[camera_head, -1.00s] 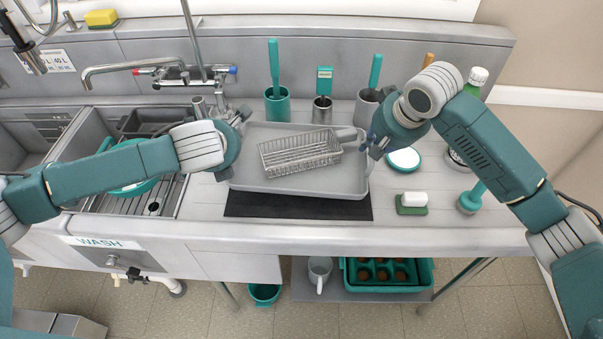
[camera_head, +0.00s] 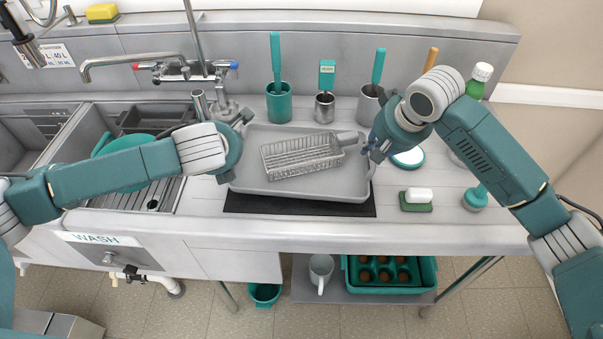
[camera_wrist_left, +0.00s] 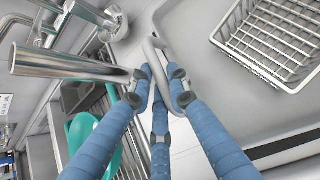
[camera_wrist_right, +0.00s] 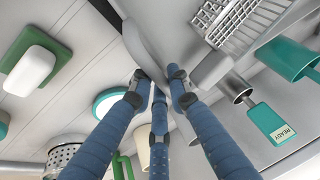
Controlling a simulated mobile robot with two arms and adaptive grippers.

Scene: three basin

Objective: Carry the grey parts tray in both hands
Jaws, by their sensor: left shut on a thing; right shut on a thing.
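The grey parts tray (camera_head: 350,187) is in the middle of the head view, over the counter, and looks about level.
A dark mat (camera_head: 300,208) lies under the tray's front edge. Tool holders (camera_head: 279,103) stand behind it, and a tap (camera_head: 140,62) and sink are at left.

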